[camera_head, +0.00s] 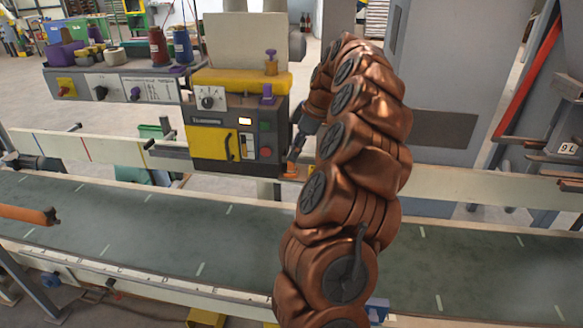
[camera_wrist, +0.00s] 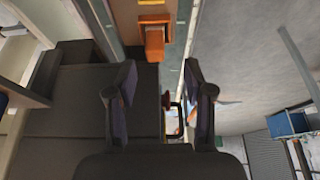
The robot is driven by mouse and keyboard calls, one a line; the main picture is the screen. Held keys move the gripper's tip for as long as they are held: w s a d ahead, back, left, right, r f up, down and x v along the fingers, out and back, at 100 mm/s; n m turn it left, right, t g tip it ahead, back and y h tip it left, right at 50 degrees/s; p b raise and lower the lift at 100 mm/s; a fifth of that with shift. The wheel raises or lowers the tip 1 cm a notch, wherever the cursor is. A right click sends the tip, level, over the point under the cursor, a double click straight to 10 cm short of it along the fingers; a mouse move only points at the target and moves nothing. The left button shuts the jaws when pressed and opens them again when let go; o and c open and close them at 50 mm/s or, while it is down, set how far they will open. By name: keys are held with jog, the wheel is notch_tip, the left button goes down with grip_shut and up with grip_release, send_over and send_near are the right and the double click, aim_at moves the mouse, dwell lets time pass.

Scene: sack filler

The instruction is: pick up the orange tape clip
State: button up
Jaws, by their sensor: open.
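The orange tape clip (camera_wrist: 153,38) shows in the wrist view, a small blocky orange piece ahead of my gripper and near the top of the picture. In the head view a small orange piece (camera_head: 291,169), which looks like the same clip, sits at the pale rail just under my gripper (camera_head: 295,153). In the wrist view my gripper (camera_wrist: 159,88) is open, with a dark finger on each side and nothing held between them. The clip lies beyond the fingertips, apart from them. My copper-coloured arm hides part of the rail in the head view.
The control box (camera_head: 222,125), with a yellow door, dial and buttons, stands just left of my gripper. The green conveyor belt (camera_head: 150,225) runs below the rail. A grey cabinet (camera_head: 440,90) stands behind my arm. A red knob (camera_wrist: 167,100) shows between the fingers.

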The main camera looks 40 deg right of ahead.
aim_at(291, 167)
jog(key=shift+w+p+x, duration=0.15)
jog(key=shift+p+x, duration=0.35)
jog(key=shift+x, duration=0.8)
jog(key=shift+w+p+x, duration=0.2)
jog(key=shift+p+x, duration=0.3)
jog(key=shift+x, duration=0.85)
jog(key=shift+d+r, duration=0.15)
grip_shut()
jog(key=shift+r, duration=0.15)
